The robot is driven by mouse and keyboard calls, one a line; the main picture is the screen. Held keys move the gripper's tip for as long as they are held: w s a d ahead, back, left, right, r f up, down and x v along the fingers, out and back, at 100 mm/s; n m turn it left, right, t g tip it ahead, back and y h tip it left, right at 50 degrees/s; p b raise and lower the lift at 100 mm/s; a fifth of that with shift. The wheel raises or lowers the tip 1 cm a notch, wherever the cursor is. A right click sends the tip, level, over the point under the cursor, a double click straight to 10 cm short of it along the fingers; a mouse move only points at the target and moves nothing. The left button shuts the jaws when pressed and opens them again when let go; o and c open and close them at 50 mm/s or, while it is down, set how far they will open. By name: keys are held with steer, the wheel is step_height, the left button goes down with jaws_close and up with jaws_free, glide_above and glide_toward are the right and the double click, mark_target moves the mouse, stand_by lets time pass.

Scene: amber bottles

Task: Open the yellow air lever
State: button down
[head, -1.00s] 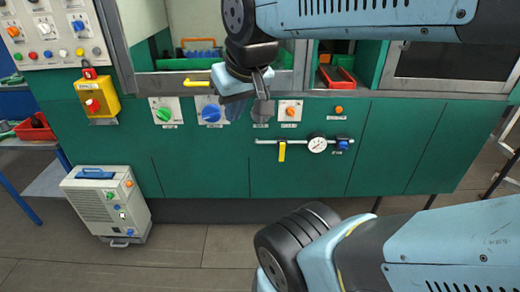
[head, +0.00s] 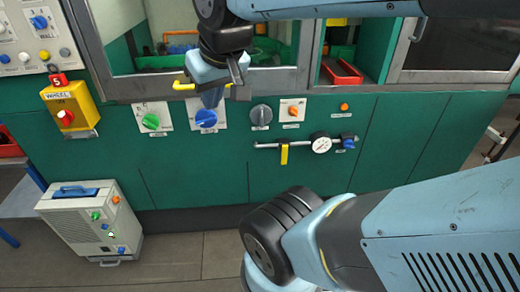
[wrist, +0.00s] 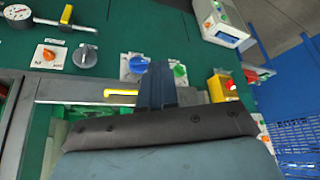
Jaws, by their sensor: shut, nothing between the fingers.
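The yellow air lever (head: 284,154) hangs straight down from a thin metal pipe on the green cabinet front, left of a round white gauge (head: 321,144). In the wrist view the lever (wrist: 66,15) is at the top left, beside the gauge (wrist: 19,16). My gripper (head: 212,98) is shut and empty, in front of the panel by the blue knob, up and left of the lever and apart from it. In the wrist view its fingers (wrist: 156,85) point up the picture, between the yellow handle and the green knob.
Near my gripper are a yellow horizontal handle (head: 187,86), a blue knob (head: 206,118), a green knob (head: 151,121) and a grey knob (head: 261,115). An orange knob (head: 293,112) sits above the pipe. A blue valve (head: 348,144) is right of the gauge. A grey machine (head: 75,215) stands lower left.

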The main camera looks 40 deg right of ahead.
steer(key=w+d+f+m+g, duration=0.1)
steer(key=w+d+f+m, duration=0.25)
steer(key=w+f, duration=0.6)
steer(key=w+d+f+m+g, duration=0.2)
steer(key=w+d+f, duration=0.2)
steer(key=w+f, duration=0.6)
steer(key=d+f+m+g+h, duration=0.1)
steer(key=d+f+h, duration=0.6)
steer(key=d+f, duration=1.1)
steer(key=shift+w+f+m+g, duration=0.15)
steer(key=shift+f+m+g, duration=0.3)
steer(key=shift+f, duration=0.65)
steer(key=shift+d, duration=0.1)
